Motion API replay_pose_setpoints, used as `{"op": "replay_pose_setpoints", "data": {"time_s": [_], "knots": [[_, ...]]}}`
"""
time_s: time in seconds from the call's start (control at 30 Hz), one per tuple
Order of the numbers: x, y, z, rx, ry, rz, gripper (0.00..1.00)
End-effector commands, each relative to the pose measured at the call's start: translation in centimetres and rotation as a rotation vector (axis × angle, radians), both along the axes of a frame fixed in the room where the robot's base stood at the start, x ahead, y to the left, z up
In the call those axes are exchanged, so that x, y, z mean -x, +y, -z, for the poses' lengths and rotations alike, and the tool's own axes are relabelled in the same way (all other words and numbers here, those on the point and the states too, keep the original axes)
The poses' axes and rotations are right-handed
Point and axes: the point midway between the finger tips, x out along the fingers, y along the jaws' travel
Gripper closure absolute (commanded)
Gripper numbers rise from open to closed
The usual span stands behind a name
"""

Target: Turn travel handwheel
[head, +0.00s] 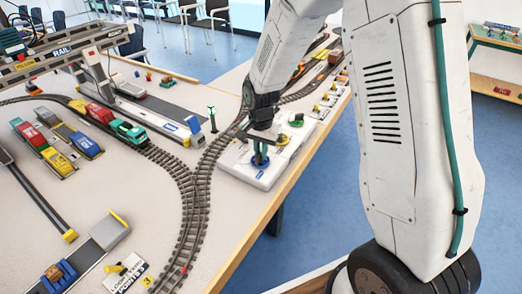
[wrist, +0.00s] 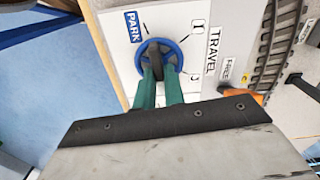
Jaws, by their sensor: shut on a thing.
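The travel handwheel is a blue ring (wrist: 178,44) on a white panel labelled "TRAVEL" in the wrist view. It also shows as a small blue wheel (head: 259,161) on the white control box in the head view. My gripper (wrist: 160,66) has green fingers that reach onto the wheel and are shut on a dark part at its middle. In the head view my gripper (head: 260,152) points straight down at the wheel. A blue "PARK" label (wrist: 133,26) lies left of the wheel. The fingers hide the wheel's near side.
The white control box (head: 240,172) stands near the table's right edge, with green and yellow knobs (head: 282,139) beyond the wheel. Train tracks (head: 196,195) run left of it. A green signal (head: 212,115) stands close by. A "FREE" label (wrist: 228,69) shows near the track.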

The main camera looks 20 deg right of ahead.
Motion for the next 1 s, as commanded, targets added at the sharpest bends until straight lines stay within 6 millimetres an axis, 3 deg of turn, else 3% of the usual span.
{"op": "replay_pose_setpoints", "data": {"time_s": [0.5, 1.0], "knots": [[-0.09, 0.02, -0.14, -0.001, -0.006, 0.333, 1.0], [-0.11, 0.04, -0.17, -0.002, -0.007, 0.396, 1.0]]}}
